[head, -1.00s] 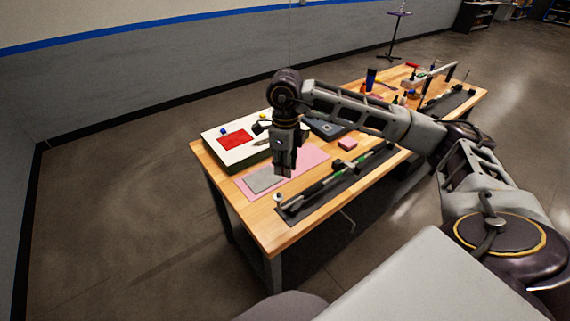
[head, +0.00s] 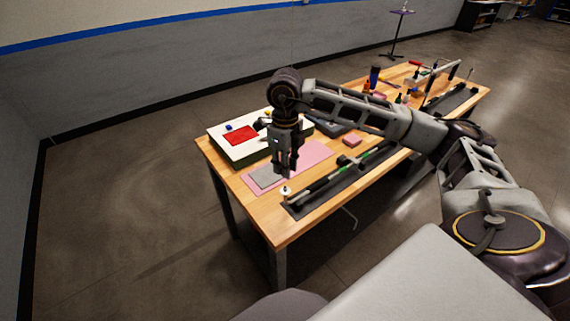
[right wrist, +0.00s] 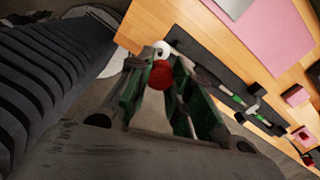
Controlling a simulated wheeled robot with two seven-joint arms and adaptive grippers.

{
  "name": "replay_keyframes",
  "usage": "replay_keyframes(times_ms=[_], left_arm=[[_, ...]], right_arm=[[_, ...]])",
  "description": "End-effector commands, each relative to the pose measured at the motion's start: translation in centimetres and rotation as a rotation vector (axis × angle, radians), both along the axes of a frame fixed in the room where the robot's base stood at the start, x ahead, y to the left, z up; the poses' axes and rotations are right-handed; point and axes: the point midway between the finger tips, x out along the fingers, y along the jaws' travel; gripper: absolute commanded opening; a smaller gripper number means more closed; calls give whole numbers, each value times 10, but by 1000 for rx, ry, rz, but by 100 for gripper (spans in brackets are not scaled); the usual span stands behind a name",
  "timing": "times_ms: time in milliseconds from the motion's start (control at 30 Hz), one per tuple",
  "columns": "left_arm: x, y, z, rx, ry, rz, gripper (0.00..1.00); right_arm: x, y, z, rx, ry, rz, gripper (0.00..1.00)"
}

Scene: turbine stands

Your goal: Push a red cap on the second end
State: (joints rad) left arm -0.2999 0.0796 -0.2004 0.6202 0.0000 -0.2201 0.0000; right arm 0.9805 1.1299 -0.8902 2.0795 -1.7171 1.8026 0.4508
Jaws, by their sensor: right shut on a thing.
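My right gripper (head: 285,168) hangs above the front left part of the wooden table. In the right wrist view its fingers (right wrist: 160,90) are shut on a round red cap (right wrist: 161,75). A dark rod with green bands (head: 352,167) lies along a black mat (head: 308,207); it also shows in the wrist view (right wrist: 240,102). A small white round piece (head: 286,191) stands near the rod's left end, just below my fingertips in the head view. In the wrist view this white piece (right wrist: 162,47) appears right beside the cap; I cannot tell whether they touch. My left gripper is out of view.
A pink mat (head: 312,154) with a grey plate (head: 266,178) lies behind the rod. A white-topped box with a red square (head: 240,136) stands at the back left. A pink block (head: 352,140) and several tools are farther right.

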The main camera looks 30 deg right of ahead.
Motion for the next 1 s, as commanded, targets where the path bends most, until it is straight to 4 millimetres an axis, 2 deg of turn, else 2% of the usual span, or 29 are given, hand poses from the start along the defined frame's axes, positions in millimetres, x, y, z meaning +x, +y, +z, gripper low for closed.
replay_keyframes(times_ms=[633, 1000], left_arm=[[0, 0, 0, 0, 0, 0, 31], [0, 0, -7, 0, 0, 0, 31]], right_arm=[[0, 0, -1, 0, 0, -43, 0], [0, 0, -18, 0, 1, -43, 0]])
